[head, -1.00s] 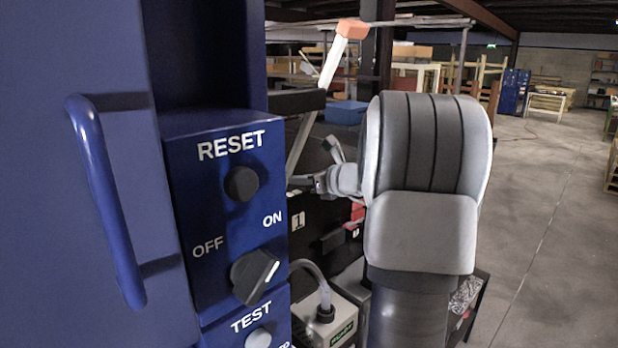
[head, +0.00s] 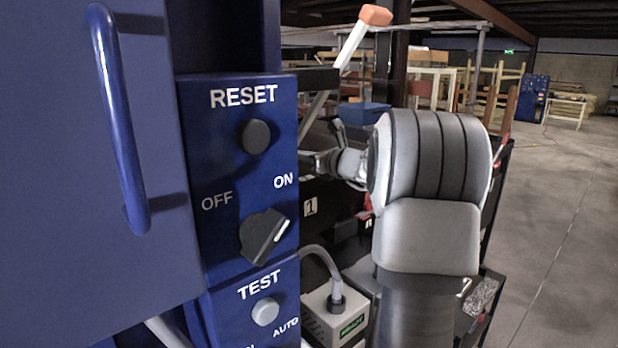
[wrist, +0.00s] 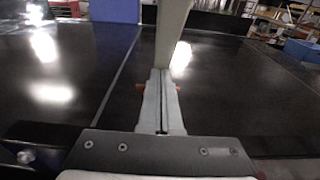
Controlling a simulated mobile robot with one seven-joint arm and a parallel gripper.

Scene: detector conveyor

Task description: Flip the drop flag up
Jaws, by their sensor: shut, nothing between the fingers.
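A pale bar with an orange tip, which looks like the drop flag (head: 352,44), rises slanting up to the right behind the control panel in the head view. My gripper (head: 322,165) is below the orange tip, near the bar's lower part, and partly hidden by the panel edge. In the wrist view my gripper (wrist: 162,74) has its fingers shut together with nothing between them. A pale post (wrist: 172,35) stands just beyond the fingertips, and small orange bits show on both sides of the fingers. I cannot tell whether the fingers touch anything.
A blue control panel (head: 220,130) with a black knob (head: 264,236) and a blue handle (head: 120,120) stands close at left. A grey box with a cable (head: 335,318) sits below. The dark conveyor surface (wrist: 225,95) spreads under the gripper. Open floor lies at right.

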